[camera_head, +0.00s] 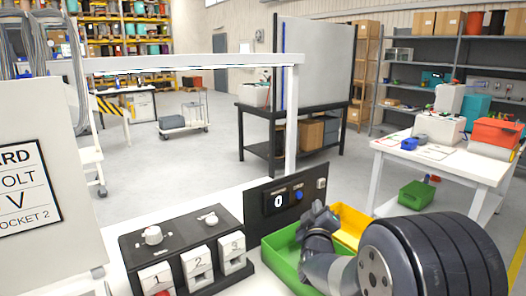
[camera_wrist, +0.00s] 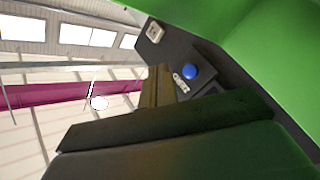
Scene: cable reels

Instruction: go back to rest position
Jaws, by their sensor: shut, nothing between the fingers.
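My gripper (camera_head: 318,214) is over the green bin (camera_head: 283,252), at the right of the bench, with my dark arm bent low behind it.
A yellow bin (camera_head: 351,222) stands right behind the green one. A black box with numbered switches (camera_head: 185,255) sits left on the bench. A white post (camera_head: 291,120) rises behind the panel. Farther back are a white table (camera_head: 450,165), shelves and open floor.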

